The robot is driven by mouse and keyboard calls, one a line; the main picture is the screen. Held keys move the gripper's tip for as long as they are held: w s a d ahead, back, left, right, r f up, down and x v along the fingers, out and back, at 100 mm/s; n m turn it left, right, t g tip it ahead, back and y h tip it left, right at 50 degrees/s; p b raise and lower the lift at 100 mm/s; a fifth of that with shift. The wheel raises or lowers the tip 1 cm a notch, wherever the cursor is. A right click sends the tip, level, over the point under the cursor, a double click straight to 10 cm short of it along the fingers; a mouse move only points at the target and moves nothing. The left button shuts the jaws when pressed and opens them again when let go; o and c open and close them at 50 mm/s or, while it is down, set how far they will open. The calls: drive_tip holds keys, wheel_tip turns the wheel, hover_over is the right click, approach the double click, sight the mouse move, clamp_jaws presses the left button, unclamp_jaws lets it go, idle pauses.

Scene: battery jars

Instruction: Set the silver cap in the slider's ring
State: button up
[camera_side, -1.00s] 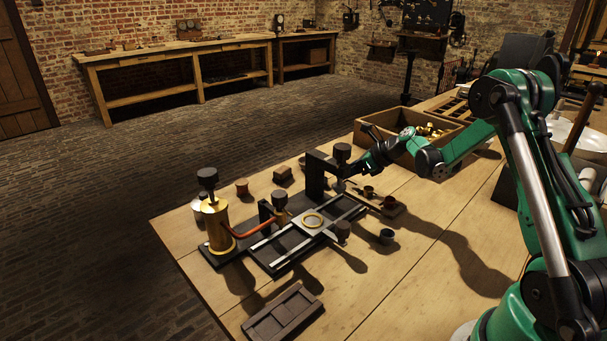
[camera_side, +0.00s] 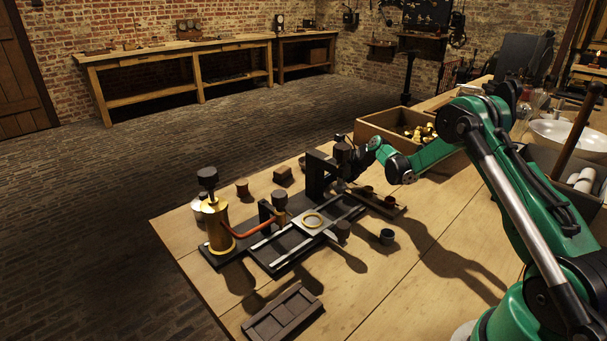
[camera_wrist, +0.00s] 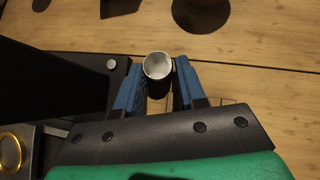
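In the wrist view, my gripper (camera_wrist: 158,78) has its two blue fingers closed on the sides of a small round piece with a bright silver face, the silver cap (camera_wrist: 157,66). In the side view my gripper (camera_side: 346,177) is beside the dark upright arch, and the cap is too small to make out clearly. The slider's ring (camera_side: 313,220) is a gold ring on a pale plate between two rails. It also shows as a gold arc at the lower left of the wrist view (camera_wrist: 10,150), apart from the cap.
The dark arch (camera_side: 316,175) stands close by my gripper. A small dark rack (camera_side: 397,211) with reddish cups lies to the right. A wooden crate (camera_side: 375,133) is behind.

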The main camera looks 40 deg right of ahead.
clamp_jaws()
wheel_tip(320, 180, up, 20)
drive_tip(key=s+a+r, duration=0.4)
drive_tip(key=a, duration=0.5)
drive_tip(key=s+a+r, duration=0.3)
drive_tip(key=s+a, duration=0.1)
drive_tip(key=a, duration=0.5)
drive_tip(key=shift+n, duration=0.3)
drive_tip(key=d+f, duration=0.1)
drive_tip(key=f, duration=0.5)
drive_tip(key=s+d+f, duration=0.1)
drive_tip(key=f, duration=0.5)
drive_tip(key=s+d+f, duration=0.1)
drive_tip(key=d+f, duration=0.1)
drive_tip(key=f, duration=0.4)
approach(303, 216)
drive_tip(key=shift+a+x, duration=0.1)
drive_tip(key=shift+x, duration=0.95)
drive_tip(key=shift+a+x, duration=0.15)
drive_tip(key=shift+x, duration=0.95)
